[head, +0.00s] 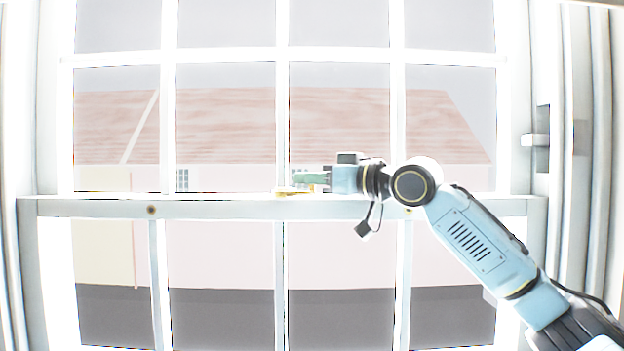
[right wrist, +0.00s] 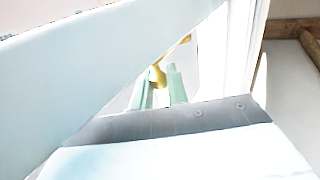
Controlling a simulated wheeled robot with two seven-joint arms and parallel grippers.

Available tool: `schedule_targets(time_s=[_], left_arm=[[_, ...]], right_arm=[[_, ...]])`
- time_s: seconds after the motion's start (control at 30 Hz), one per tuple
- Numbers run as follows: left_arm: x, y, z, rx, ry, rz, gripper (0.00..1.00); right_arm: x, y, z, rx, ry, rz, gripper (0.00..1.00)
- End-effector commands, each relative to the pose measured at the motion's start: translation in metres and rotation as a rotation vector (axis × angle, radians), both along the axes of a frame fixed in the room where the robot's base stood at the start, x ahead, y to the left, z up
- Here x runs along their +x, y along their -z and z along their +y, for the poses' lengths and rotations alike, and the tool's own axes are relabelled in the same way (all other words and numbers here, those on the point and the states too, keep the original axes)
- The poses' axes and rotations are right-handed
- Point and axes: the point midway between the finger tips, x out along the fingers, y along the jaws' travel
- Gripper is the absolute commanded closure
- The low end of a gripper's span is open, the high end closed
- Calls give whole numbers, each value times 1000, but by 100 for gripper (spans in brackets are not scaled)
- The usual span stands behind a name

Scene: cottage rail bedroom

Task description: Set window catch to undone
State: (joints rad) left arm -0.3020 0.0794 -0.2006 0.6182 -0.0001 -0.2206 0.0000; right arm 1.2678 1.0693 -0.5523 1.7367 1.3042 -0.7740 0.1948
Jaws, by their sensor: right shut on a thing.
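The window catch (head: 287,190) is a small brass piece on top of the sash window's meeting rail (head: 100,208), near the middle. My right gripper (head: 305,178) reaches in from the right, level with the top of the rail, its green fingers at the catch. In the right wrist view the brass catch (right wrist: 158,75) shows between the two green fingertips (right wrist: 161,80), which are shut on it. An arm of the catch (right wrist: 180,46) sticks out past the fingers. The exact angle of the catch is hard to tell in the glare. My left gripper is not in view.
White glazing bars (head: 168,120) divide the bright panes above and below the rail. A frame fitting (head: 541,140) is at the right. The rail left of the catch is clear except for a small dark knob (head: 152,210) on its face.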

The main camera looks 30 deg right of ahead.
Motion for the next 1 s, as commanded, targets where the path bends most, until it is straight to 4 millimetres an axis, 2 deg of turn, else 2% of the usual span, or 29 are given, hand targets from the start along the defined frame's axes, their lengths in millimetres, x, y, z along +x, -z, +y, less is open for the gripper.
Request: schedule_targets(time_s=[0.47, 1.0], left_arm=[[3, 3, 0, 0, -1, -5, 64], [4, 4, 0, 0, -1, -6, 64]], right_arm=[[-12, -1, 11, 0, 219, -4, 100], [-26, 0, 38, 5, 707, 0, 100]])
